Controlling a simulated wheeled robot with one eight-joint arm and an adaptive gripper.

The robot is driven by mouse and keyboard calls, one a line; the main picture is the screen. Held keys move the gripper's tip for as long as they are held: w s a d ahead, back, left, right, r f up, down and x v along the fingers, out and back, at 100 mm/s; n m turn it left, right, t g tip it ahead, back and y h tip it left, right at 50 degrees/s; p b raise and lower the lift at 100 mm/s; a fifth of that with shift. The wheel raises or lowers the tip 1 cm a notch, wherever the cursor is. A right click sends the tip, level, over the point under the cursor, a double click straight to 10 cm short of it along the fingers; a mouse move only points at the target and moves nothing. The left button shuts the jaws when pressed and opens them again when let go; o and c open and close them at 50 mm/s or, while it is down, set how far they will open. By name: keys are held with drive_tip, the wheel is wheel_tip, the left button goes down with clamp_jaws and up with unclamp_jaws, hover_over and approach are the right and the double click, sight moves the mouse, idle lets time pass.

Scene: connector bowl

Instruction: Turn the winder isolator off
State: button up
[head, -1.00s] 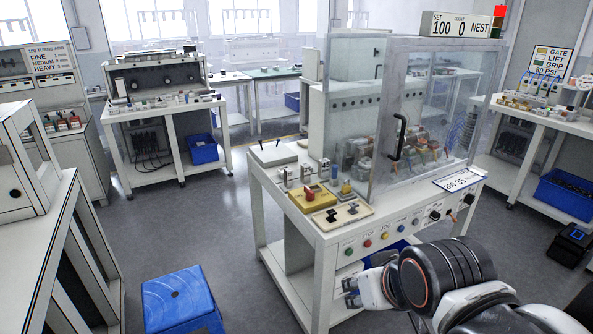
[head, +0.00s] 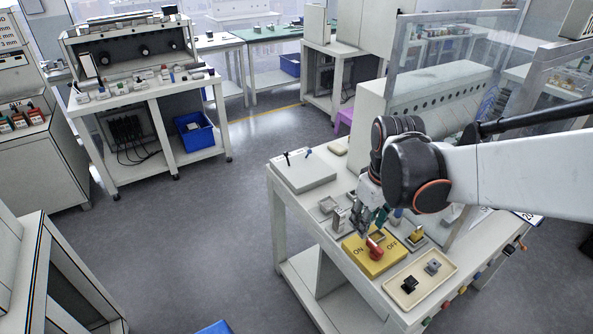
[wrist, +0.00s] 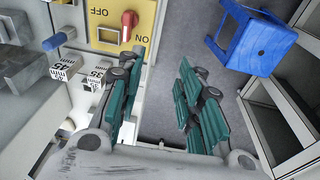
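The winder isolator is a yellow box (head: 357,256) with a red knob (head: 375,247) between ON and OFF labels, on the bench's near side. Which label the knob points to is hard to tell. In the wrist view, the yellow box (wrist: 104,35) and red knob (wrist: 128,24) are at the top left, beyond the left finger. My gripper (head: 367,222) is just above and behind the knob in the head view, partly overlapping the box's far edge. In the wrist view, my gripper (wrist: 160,75) has its green-padded fingers apart with only floor between them.
Right of the isolator is a cream tray (head: 412,297) with two small switches. A grey plate (head: 303,178) and small blocks (head: 340,218) lie beyond and left. A clear guard (head: 440,85) rises behind my arm. A blue stool (wrist: 257,40) stands on the floor.

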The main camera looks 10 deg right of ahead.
drive_tip(key=g+p, duration=0.2)
drive_tip(key=p, duration=0.1)
hover_over(378, 247)
drive_tip(key=a, duration=0.1)
drive_tip(key=f, duration=0.2)
drive_tip(key=f+b, duration=0.1)
drive_tip(key=f, duration=0.4)
drive_tip(key=f+b, duration=0.2)
drive_tip(key=f, duration=0.2)
drive_tip(key=d+f+b, duration=0.1)
drive_tip(key=f, duration=0.4)
drive_tip(key=shift+f+b, duration=0.3)
clamp_jaws()
